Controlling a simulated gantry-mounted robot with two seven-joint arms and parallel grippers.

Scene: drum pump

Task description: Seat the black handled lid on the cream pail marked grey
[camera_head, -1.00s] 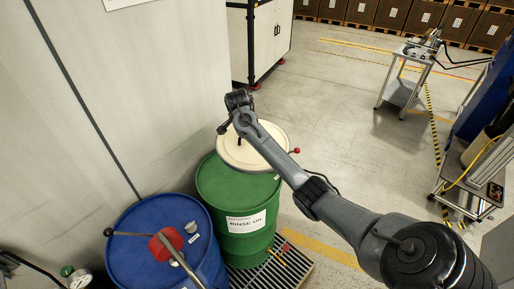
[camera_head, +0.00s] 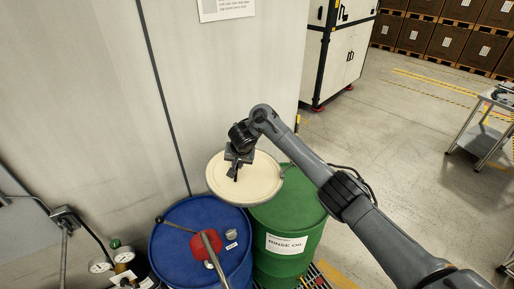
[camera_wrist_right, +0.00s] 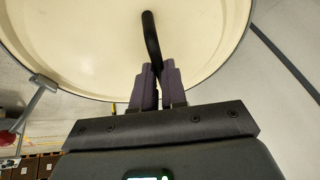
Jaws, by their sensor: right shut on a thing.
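The lid (camera_head: 262,183) is a round cream disc with a black handle standing on its face. My right gripper (camera_head: 236,170) is over the lid and shut on the handle. In the right wrist view the two fingers (camera_wrist_right: 160,85) close on the lower end of the curved black handle (camera_wrist_right: 151,40), and the cream lid (camera_wrist_right: 90,45) fills the top of the picture. In the head view the lid appears over the gap between the blue and green drums; its height above them is hard to tell. No cream pail shows, and my left gripper is out of view.
The blue drum (camera_head: 178,240) carries a red part (camera_head: 200,246) and a grey rod. The green drum (camera_head: 285,222), labelled RINSE OIL, stands right beside it. Gauges (camera_head: 122,258) are at lower left. A pale wall is close behind; open floor lies right.

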